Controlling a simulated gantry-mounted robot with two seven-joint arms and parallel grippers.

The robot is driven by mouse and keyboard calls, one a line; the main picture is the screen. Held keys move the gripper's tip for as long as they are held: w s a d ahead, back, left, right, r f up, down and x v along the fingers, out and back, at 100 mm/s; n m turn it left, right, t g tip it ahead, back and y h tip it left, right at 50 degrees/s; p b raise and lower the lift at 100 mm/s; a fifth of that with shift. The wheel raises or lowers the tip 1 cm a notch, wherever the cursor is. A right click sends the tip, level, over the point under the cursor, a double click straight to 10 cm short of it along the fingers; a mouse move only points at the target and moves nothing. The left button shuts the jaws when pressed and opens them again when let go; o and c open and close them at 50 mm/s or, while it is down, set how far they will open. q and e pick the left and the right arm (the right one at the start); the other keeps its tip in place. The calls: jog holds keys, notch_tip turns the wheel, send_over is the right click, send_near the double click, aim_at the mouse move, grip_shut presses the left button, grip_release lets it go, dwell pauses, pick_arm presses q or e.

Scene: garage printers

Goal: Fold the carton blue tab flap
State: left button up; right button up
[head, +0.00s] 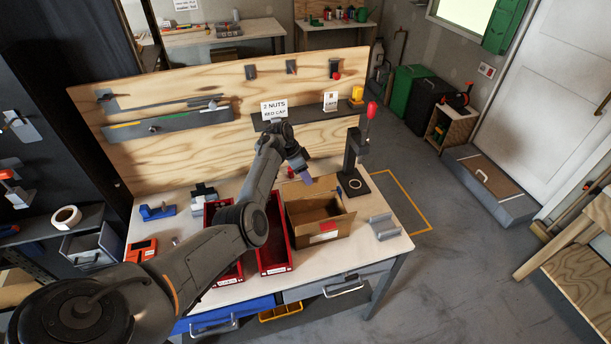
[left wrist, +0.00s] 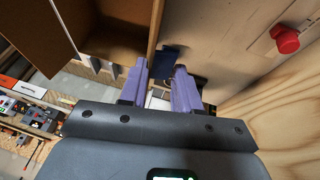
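The open brown carton (head: 302,208) stands on the workbench, with a red patch and a white label on its near side. Its cardboard wall (left wrist: 100,22) fills the upper left of the left wrist view. A dark blue tab (left wrist: 170,57) shows there beside the wall's edge, just beyond my fingertips; a small blue spot (head: 339,191) shows at the carton's right edge in the head view. My left gripper (head: 308,180) is above the carton's far side. Its purple fingers (left wrist: 162,68) are apart with nothing visibly held; contact with the tab cannot be told. My right gripper is out of view.
Red bins (head: 274,268) stand left of the carton. A black stand (head: 352,165) with a red knob rises behind its right side, and a grey bracket (head: 383,226) lies to the right. A plywood back panel (head: 180,160) borders the bench. A red cap (left wrist: 286,39) lies near it.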

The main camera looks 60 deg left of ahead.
aim_at(313, 186)
pick_arm(q)
grip_shut()
dwell(0.5)
jog(key=shift+d+r+p, duration=0.2)
jog(key=shift+p, duration=0.7)
jog(key=d+y+p, duration=0.1)
jog(key=p, duration=0.2)
jog(key=t+y+p, duration=0.1)
jog(key=p, duration=0.2)
jog(key=s+d+m+y+p, duration=0.1)
jog(key=p, duration=0.2)
jog(key=shift+s+d+r+y, duration=0.1)
jog(key=shift+d+r+y, duration=0.2)
jog(key=shift+d+y, duration=0.1)
jog(key=shift+s+d+f+t+y+p, duration=0.1)
jog(key=shift+d+f+t+y+p, duration=0.2)
jog(key=shift+p, duration=0.35)
jog(key=shift+s+d+f+t+y+p, duration=0.1)
jog(key=shift+d+y+p, duration=0.2)
jog(key=shift+d+p, duration=0.25)
jog(key=shift+f, duration=0.15)
